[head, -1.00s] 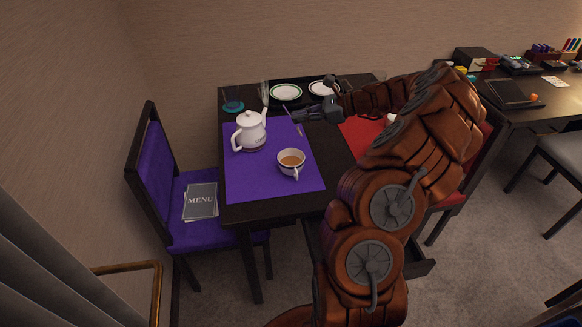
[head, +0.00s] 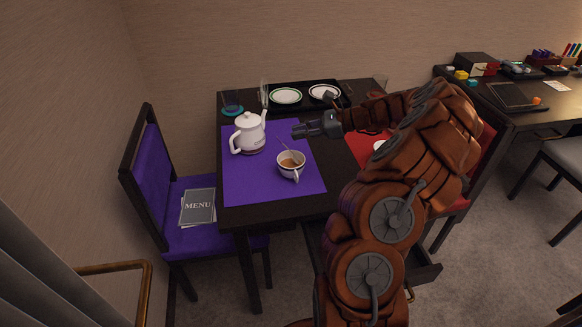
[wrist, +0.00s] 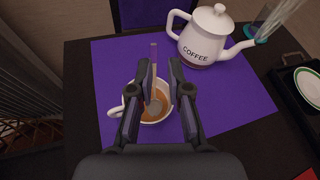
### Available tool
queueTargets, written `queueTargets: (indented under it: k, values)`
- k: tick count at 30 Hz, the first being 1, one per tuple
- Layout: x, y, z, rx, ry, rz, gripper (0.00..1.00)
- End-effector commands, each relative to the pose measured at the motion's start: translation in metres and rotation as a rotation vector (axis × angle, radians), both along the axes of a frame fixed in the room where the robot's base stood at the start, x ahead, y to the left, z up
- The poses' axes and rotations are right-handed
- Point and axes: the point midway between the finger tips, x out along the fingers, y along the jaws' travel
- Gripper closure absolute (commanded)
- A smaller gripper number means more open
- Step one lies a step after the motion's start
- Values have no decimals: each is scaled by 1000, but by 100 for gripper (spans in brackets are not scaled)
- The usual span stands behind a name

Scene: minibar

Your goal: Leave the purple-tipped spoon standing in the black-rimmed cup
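The black-rimmed cup (head: 291,170) is white, holds brown coffee and stands upright on the purple mat; it also shows in the wrist view (wrist: 127,106). The spoon (head: 285,147) stands in the cup, tilted, its handle rising above the rim toward the left in the head view. In the wrist view the spoon (wrist: 153,72) shows its handle end up and its bowl over the coffee. My gripper (head: 296,132) hangs above and behind the cup in the head view. In the wrist view my gripper (wrist: 158,68) has its fingers apart, with no clear contact with the spoon.
A white coffee pot (head: 249,134) stands left of the cup on the purple mat (head: 245,187). A dark tray (head: 306,103) with plates and a blue-based glass (head: 232,104) are behind. A red mat (head: 359,146) lies to the right. The mat's front is clear.

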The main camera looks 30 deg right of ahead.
Motion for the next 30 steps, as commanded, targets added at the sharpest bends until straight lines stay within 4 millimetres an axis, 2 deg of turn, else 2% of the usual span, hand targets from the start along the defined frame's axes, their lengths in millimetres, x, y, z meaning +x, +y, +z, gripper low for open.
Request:
queueTargets:
  k: [1, 4, 16, 20, 30]
  values:
    - [0, 0, 0, 0, 0, 0, 75]
    - [0, 0, 0, 0, 0, 0, 65]
    - [-4, -4, 2, 0, 0, -1, 65]
    - [-14, -17, 8, -2, 0, -4, 65]
    - [-55, -61, 31, -1, 0, -3, 65]
